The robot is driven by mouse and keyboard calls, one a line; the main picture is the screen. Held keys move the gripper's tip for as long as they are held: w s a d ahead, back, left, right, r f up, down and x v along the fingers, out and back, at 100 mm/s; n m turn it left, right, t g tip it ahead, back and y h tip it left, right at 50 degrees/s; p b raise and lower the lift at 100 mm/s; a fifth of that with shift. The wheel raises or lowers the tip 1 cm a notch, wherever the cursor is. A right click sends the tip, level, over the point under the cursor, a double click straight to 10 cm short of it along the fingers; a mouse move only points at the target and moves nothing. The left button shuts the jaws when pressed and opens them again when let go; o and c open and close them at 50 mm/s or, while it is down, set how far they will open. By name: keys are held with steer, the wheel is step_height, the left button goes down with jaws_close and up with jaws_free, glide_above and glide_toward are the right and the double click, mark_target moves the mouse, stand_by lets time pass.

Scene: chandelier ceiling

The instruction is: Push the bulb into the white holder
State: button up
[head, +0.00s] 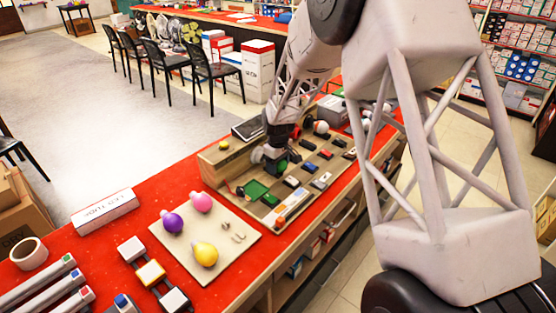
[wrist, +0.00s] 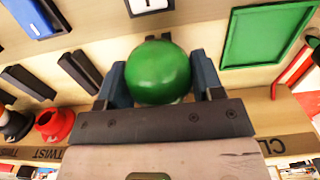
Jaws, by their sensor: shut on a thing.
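My gripper (head: 270,160) is low over the wooden panel (head: 222,170) in the head view. In the wrist view its two blue-grey fingers (wrist: 160,88) are shut on a round green bulb (wrist: 158,70), one on each side. The bulb's lower end is mostly hidden by the gripper. A white square piece with a dark mark (wrist: 150,4) shows at the top edge, just beyond the bulb and apart from it. I cannot tell whether this is the white holder. The bulb's contact with the panel is hidden.
Purple (head: 172,221), pink (head: 201,202) and yellow (head: 205,253) bulbs lie on a beige board (head: 242,255) at left. White and orange blocks (head: 151,272) stand beside it. A green-framed square (wrist: 270,35) and several dark switches (wrist: 80,70) surround the gripper on the panel.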

steer(key=shift+f, duration=0.4)
steer(key=shift+f, duration=0.1)
stand_by(1.2)
steer(key=shift+w+a, duration=1.15)
steer(key=shift+a, duration=0.05)
stand_by(2.4)
steer(key=o, duration=1)
steer(key=shift+r, duration=3.85)
